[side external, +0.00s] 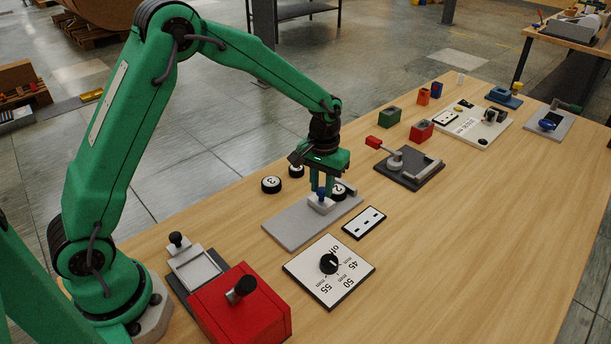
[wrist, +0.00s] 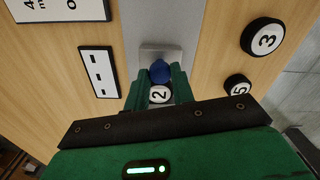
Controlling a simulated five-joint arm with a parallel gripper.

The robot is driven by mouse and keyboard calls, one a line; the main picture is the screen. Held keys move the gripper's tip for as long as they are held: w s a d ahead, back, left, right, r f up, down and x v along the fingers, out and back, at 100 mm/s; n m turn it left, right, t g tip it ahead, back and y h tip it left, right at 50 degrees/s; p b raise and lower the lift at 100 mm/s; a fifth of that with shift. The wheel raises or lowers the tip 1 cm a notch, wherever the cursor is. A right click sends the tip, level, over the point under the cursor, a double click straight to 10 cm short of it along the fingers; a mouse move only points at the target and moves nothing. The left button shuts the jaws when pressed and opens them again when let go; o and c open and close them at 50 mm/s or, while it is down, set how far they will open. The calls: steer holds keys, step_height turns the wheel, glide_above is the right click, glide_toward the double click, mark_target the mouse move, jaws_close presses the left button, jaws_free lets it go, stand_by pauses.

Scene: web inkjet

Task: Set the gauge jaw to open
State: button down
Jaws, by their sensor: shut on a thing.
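The gauge is a flat grey plate (side external: 295,226) on the table, also in the wrist view (wrist: 170,18). A pale sliding jaw block (side external: 321,205) with a blue knob (side external: 321,193) sits on it; a grey fixed block (side external: 350,186) stands at its far end. My gripper (side external: 321,190) points down with its fingers shut on the blue knob; the wrist view shows the knob (wrist: 160,71) between them. A black-and-white disc marked 2 (side external: 339,191) lies beside the knob, towards the fixed block, partly hidden by the fingers. I cannot tell whether it touches the sliding jaw.
Discs marked 3 (side external: 271,185) and 5 (side external: 296,170) lie left of the gauge. A slotted plate (side external: 364,223) and a dial panel (side external: 328,271) lie to the right. A red box (side external: 240,305) stands in front; a red-handled clamp (side external: 408,166) stands behind.

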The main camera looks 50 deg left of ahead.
steer(key=shift+s, duration=1.45)
steer(key=c, duration=1.2)
jaws_free()
steer(key=shift+w+r, duration=0.1)
steer(key=shift+r, duration=3.85)
steer(key=shift+r, duration=0.1)
